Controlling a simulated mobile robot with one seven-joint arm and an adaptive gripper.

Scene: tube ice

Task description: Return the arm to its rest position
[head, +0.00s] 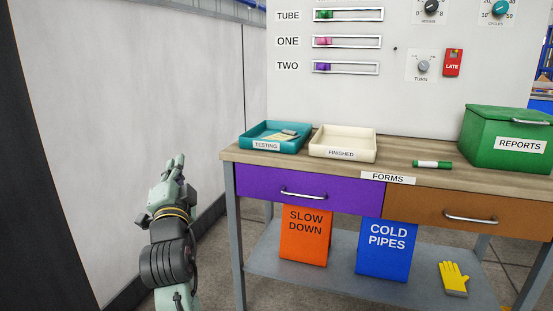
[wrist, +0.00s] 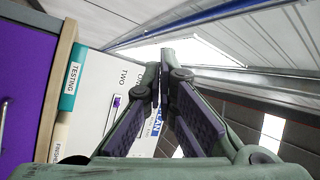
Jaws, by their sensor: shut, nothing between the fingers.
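My arm rises at the lower left of the head view, to the left of the table. My gripper (head: 177,166) points up and stands clear of the table, with nothing in it. In the wrist view my gripper (wrist: 160,72) has its two fingers together at the tips, empty. The wrist view is turned on its side and looks up past the wall panel toward the ceiling.
The wooden table (head: 395,165) stands to the right, with a teal TESTING tray (head: 265,145), a cream FINISHED tray (head: 342,154), a green marker (head: 432,164) and a green REPORTS box (head: 500,143). A purple drawer (head: 260,190) is closed. A pale wall (head: 120,110) is behind my arm.

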